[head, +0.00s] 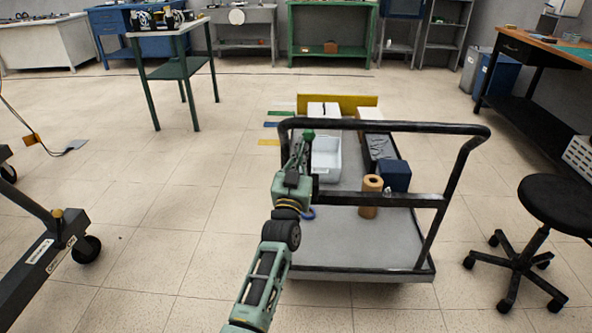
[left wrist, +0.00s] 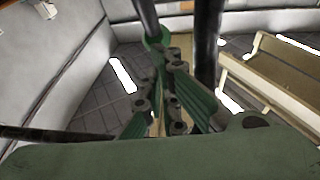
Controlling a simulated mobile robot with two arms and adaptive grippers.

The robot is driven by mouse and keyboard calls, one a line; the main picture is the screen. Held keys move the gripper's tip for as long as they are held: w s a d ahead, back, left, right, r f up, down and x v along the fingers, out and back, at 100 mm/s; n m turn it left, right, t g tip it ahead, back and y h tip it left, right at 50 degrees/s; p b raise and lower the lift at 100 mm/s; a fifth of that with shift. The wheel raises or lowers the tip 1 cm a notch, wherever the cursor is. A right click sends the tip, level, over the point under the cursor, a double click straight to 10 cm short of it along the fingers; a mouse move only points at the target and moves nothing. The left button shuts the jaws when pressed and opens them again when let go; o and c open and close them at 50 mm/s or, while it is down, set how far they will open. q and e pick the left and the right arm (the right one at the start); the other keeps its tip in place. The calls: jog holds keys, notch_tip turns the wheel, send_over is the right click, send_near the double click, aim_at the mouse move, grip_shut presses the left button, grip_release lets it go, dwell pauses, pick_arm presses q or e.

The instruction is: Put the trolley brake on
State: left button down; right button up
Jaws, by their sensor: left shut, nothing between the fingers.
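The trolley (head: 350,238) has a grey deck and stands in front of me, with its black push handle (head: 400,127) towards me. I cannot make out its brake; the wheels are hidden under the deck. My left gripper (head: 307,137) points away from me at the left upright of the handle, overlapping it in the picture. Its green fingers (left wrist: 156,45) come together in the left wrist view, shut and empty, with dark bars close on both sides. I cannot tell whether they touch the handle. My right gripper is not in view.
The trolley carries a white tray (head: 326,168), a tan roll (head: 370,204), a dark blue box (head: 394,174) and a yellow board (head: 352,101). A black stool (head: 558,208) stands right. A wheeled dark frame (head: 42,252) stands left.

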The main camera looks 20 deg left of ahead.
pick_arm(q)
jog(key=v, duration=0.6)
jog(key=shift+s+a+r, duration=0.2)
jog(key=shift+s+a, duration=0.2)
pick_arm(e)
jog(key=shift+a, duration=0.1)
